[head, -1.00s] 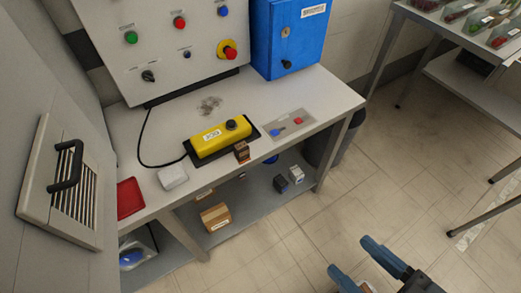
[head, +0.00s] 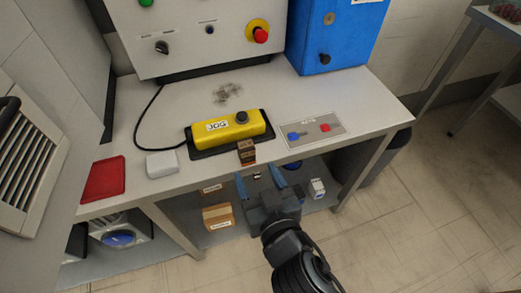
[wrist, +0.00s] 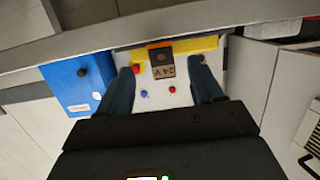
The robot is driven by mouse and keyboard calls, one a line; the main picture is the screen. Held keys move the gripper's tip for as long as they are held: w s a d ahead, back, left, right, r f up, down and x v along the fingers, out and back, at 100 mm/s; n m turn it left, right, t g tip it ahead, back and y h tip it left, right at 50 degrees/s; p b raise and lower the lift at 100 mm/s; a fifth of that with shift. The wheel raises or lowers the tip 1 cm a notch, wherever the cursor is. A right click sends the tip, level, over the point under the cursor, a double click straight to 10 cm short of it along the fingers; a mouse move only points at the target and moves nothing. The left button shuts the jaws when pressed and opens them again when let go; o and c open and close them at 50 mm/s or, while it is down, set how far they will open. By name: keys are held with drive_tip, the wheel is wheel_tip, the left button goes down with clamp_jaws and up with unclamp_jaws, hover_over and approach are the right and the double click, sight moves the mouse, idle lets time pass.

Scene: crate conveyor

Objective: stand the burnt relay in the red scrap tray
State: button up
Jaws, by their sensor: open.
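The burnt relay (head: 246,152) is a small brown and dark block at the front edge of the bench, just in front of the yellow jog pendant. In the wrist view the relay (wrist: 162,62) shows a "24V" marking and appears between the two finger lines. My gripper (head: 259,178) is open and empty, just off the bench's front edge, with its fingers pointing at the relay. The fingers also show in the wrist view (wrist: 162,72), apart from the relay on both sides. The red scrap tray (head: 103,179) lies flat and empty at the bench's left end.
The yellow pendant (head: 228,127) sits on a black base behind the relay. A white box (head: 162,164) stands between tray and pendant. The lower shelf holds a cardboard box (head: 218,215).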

sight(248, 158)
drive_tip(key=shift+p+x, duration=0.45)
drive_tip(key=shift+x, duration=3.5)
drive_tip(key=shift+r, duration=0.15)
drive_tip(key=shift+c, duration=0.3)
drive_tip(key=shift+r, duration=0.1)
drive_tip(key=c, duration=1.1)
